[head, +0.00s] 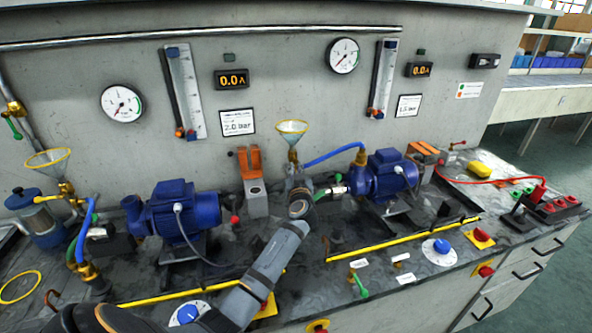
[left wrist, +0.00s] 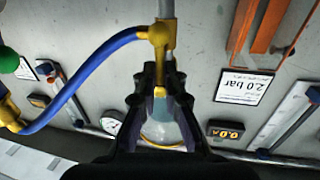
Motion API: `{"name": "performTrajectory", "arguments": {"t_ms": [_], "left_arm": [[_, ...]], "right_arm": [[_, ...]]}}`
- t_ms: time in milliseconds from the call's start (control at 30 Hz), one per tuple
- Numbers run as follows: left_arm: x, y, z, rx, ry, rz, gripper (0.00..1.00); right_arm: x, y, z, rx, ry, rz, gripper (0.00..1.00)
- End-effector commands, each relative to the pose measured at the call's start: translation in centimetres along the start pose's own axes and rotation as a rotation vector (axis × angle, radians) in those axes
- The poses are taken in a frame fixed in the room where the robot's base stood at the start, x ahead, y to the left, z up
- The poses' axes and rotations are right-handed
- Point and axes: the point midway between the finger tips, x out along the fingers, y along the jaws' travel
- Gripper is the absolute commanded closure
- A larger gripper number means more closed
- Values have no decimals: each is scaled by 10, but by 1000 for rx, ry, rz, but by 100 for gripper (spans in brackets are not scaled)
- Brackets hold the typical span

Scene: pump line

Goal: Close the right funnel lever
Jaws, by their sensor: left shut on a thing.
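The right funnel (head: 291,127), clear with a yellow rim, stands on its fitting at the middle of the bench's back. My left gripper (head: 297,182) reaches up to the valve below this funnel, and its dark wrist hides most of the valve. In the left wrist view the two dark fingers (left wrist: 160,88) are closed around a small yellow piece (left wrist: 160,92), which looks like the right funnel lever. The funnel's clear bowl (left wrist: 162,132) shows behind the fingers. The lever's angle is hidden. My right gripper is not in view.
A blue hose (head: 335,152) runs from the funnel fitting to the right blue pump (head: 388,175). The left blue pump (head: 180,210) and the left funnel (head: 48,158) stand to the left. An orange-handled grey block (head: 256,197) is close to my gripper's left.

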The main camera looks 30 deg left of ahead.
Motion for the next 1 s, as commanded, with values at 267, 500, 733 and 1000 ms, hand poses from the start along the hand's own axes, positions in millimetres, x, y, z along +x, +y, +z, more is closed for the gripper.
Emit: {"name": "performTrajectory", "arguments": {"t_ms": [267, 500, 733, 1000], "left_arm": [[0, 0, 0, 0, -1, 0, 100], [0, 0, -1, 27, -7, 0, 100], [-1, -3, -3, 147, -31, 0, 100], [-2, -7, -6, 386, -79, 1, 100]], "right_arm": [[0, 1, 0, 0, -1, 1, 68], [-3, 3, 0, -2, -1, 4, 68], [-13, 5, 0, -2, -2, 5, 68], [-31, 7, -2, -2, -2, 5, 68]]}}
